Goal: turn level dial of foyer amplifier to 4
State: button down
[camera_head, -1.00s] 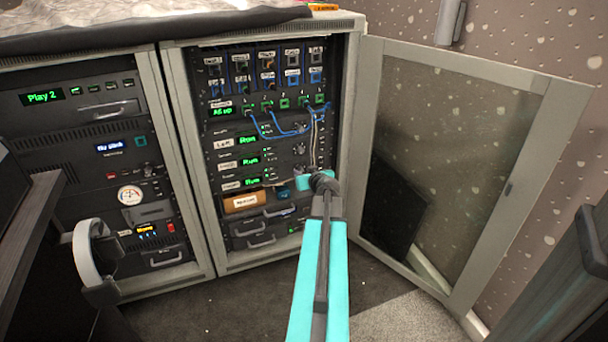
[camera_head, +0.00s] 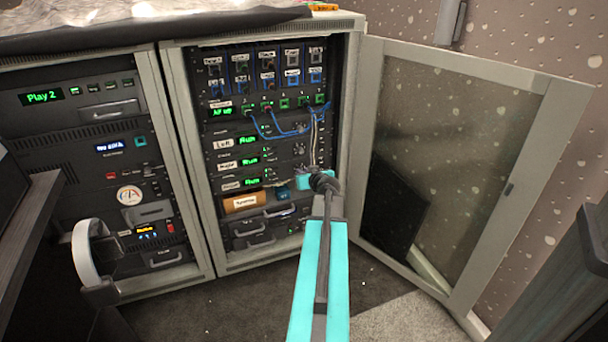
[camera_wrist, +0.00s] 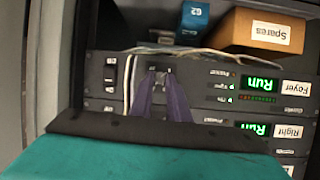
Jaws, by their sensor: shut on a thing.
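The foyer amplifier (camera_wrist: 200,92) shows upside down in the wrist view, with its "Foyer" label (camera_wrist: 296,88) and a green "Run" display (camera_wrist: 258,84) at right. In the head view it is the lowest of three similar units, with its label (camera_head: 231,186) at left. My gripper (camera_wrist: 160,76) has its two purple fingers closed around the level dial at the amplifier's face. The dial is mostly hidden between the fingertips, and its pointer and scale cannot be read. In the head view my wrist (camera_head: 318,181) covers the dial.
The Right amplifier (camera_wrist: 205,135) adjoins the foyer one. Pale cables (camera_wrist: 128,85) hang close beside the fingers. A cardboard "Spares" box (camera_head: 244,201) and a blue item (camera_head: 284,193) sit on the shelf below. The rack's glass door (camera_head: 450,170) stands open at right.

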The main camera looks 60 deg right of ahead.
jog(key=shift+d, duration=0.1)
jog(key=m+t+y+b, duration=0.1)
jog(key=m+t, duration=0.1)
jog(key=m, duration=0.3)
jog(key=f+m+t+y, duration=0.1)
jog(key=m+t, duration=0.2)
jog(key=m, duration=0.2)
jog(key=s+d+m+t+y+b, duration=0.1)
jog(key=m+t+y, duration=0.1)
jog(key=m, duration=0.4)
jog(key=shift+d+f+t+b, duration=0.1)
jog(key=shift+f+t+b, duration=0.2)
jog(key=shift+f, duration=0.05)
dwell(0.4)
jog(key=c, duration=1.7)
grip_release()
jog(key=p+v, duration=0.4)
jog(key=v, duration=0.9)
jog(key=shift+s+a+f, duration=0.2)
jog(key=shift+s, duration=0.15)
